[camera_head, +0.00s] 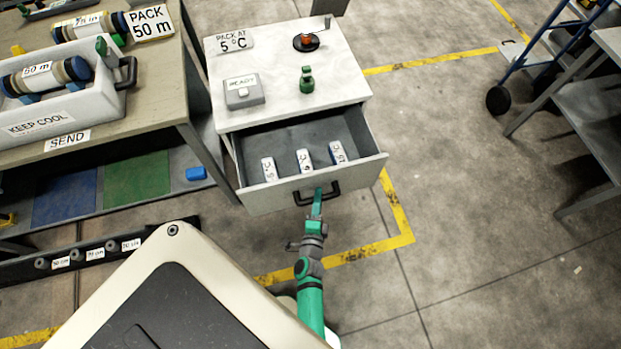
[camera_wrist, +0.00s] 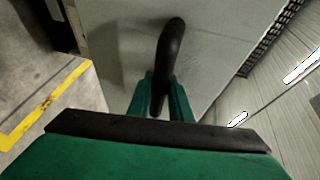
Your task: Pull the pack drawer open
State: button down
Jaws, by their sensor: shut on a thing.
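The pack drawer (camera_head: 314,195) is pulled out from the white-topped cabinet (camera_head: 340,62), and its inside shows. Several small white labelled packs stand in it, among them one at the left (camera_head: 269,169) and one in the middle (camera_head: 304,160). The drawer's black handle (camera_head: 331,196) is a loop on the front face. My gripper (camera_head: 318,192) is at this handle, with its green fingers on either side of the bar. In the wrist view the black handle (camera_wrist: 172,45) runs down between my gripper's fingertips (camera_wrist: 160,85), which are shut on it.
A workbench (camera_head: 150,108) stands close at the left. Floor at the right is clear up to a grey rack (camera_head: 590,110).

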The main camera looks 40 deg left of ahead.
jog(key=shift+s+d, duration=1.15)
jog(key=shift+d, duration=0.15)
jog(key=c, duration=1.6)
grip_release()
jog(key=shift+d, duration=0.1)
jog(key=v, duration=1)
jog(key=shift+s+d+r, duration=0.15)
jog(key=shift+s+d, duration=0.1)
jog(key=s+d+r+n+h, duration=0.2)
jog(key=d+r, duration=0.3)
jog(key=r, duration=0.3)
jog(key=s+d+r+n+t+h, duration=0.1)
jog(key=s+d+r+n+h, duration=0.2)
jog(key=r, duration=0.4)
jog(key=s+d+r+n+h, duration=0.3)
jog(key=s+d+r+n, duration=0.1)
jog(key=r, duration=0.4)
jog(key=shift+s+d+r+n+t, duration=0.1)
jog(key=shift+d+r+n+t, duration=0.1)
jog(key=shift+d+n, duration=0.35)
jog(key=shift+d+r+n+t, duration=0.15)
jog(key=shift+d+n, duration=0.2)
jog(key=shift+d, duration=0.45)
